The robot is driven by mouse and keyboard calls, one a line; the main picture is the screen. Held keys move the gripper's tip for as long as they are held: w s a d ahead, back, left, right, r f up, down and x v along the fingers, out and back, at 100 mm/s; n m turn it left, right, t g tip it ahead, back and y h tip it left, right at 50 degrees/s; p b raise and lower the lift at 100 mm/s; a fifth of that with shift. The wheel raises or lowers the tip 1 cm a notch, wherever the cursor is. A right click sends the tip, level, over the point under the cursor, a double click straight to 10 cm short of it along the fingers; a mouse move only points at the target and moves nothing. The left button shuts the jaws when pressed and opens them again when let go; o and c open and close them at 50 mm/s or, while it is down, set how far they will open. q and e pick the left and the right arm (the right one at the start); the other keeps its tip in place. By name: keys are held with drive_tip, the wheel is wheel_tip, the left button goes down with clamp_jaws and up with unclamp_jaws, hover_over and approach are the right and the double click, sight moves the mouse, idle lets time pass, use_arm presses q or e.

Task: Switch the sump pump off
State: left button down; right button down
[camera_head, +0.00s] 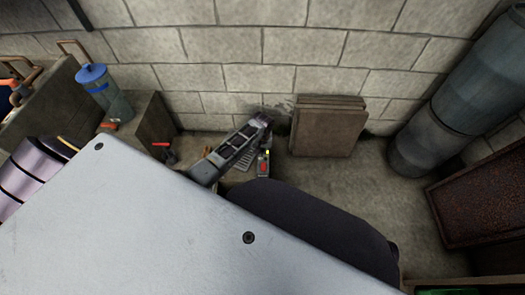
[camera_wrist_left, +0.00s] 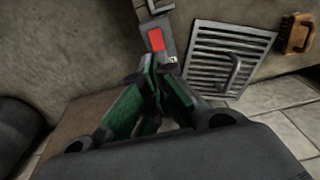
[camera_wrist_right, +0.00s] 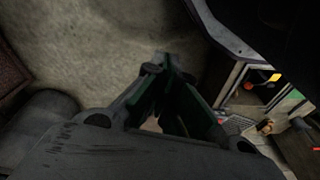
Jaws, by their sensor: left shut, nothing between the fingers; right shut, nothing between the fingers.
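A small grey box with a red switch (camera_head: 263,168) stands on the floor near the back wall, and a yellow spot shows at its top. The red switch is also in the left wrist view (camera_wrist_left: 155,40), just beyond my left fingertips with a visible gap. I cannot tell its on or off position. My left gripper (camera_head: 266,120) is by the wall, above and behind the box. In the left wrist view, the left gripper (camera_wrist_left: 155,70) is shut and empty. My right gripper (camera_wrist_right: 167,65) is shut and empty over bare floor; the head view hides it.
Brown slabs (camera_head: 328,128) lean on the wall. A large grey pipe (camera_head: 430,140) stands at right. A blue-lidded canister (camera_head: 105,92) stands at left.

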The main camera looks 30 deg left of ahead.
drive_tip(key=shift+f, duration=0.1)
